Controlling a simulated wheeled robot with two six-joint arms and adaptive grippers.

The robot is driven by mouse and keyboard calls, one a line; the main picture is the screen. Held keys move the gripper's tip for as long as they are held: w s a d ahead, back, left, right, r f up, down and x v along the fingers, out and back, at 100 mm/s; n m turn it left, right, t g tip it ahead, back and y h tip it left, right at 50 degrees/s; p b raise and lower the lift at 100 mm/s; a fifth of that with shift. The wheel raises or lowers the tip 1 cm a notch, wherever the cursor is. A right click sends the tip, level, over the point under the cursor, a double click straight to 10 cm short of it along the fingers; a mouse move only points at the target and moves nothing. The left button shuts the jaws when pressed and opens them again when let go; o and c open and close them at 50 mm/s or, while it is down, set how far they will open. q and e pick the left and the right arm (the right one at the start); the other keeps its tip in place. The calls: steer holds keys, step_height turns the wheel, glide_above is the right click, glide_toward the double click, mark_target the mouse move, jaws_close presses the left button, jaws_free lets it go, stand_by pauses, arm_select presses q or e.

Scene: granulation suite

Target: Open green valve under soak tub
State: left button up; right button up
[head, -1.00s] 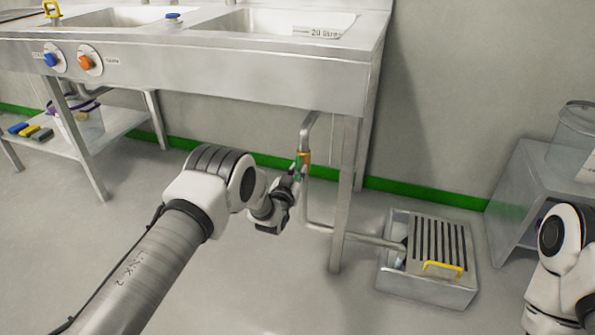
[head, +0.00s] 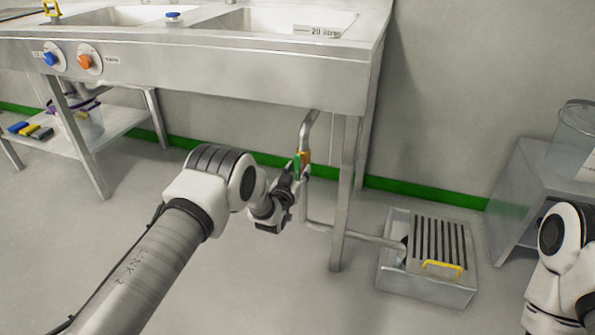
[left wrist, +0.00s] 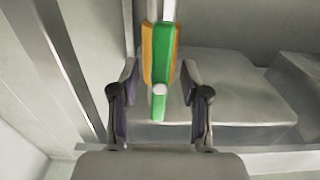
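The green valve handle (head: 298,164) is on the brass-coloured valve body (head: 307,157), on the drain pipe under the right basin (head: 270,22). In the left wrist view the green handle (left wrist: 162,52) lies upright, in line with the pipe, in front of the brass body (left wrist: 148,52). My left gripper (head: 290,178) is close to the handle, on its left in the head view. In the left wrist view its two fingers (left wrist: 160,92) are spread, one on each side of the handle's lower end, with gaps visible. My right gripper is out of view; only part of that arm shows.
A sink leg (head: 345,195) stands just right of the pipe. A floor drain box with a slatted grate (head: 432,242) and yellow handle (head: 443,267) sits at right. Blue (head: 50,59) and orange (head: 85,62) knobs are on the sink front. Floor left of the pipe is clear.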

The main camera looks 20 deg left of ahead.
arm_select(q)
steer(key=shift+s, duration=0.1)
steer(key=s, duration=1.1)
steer(key=shift+s+a, duration=0.2)
steer(key=shift+s, duration=0.2)
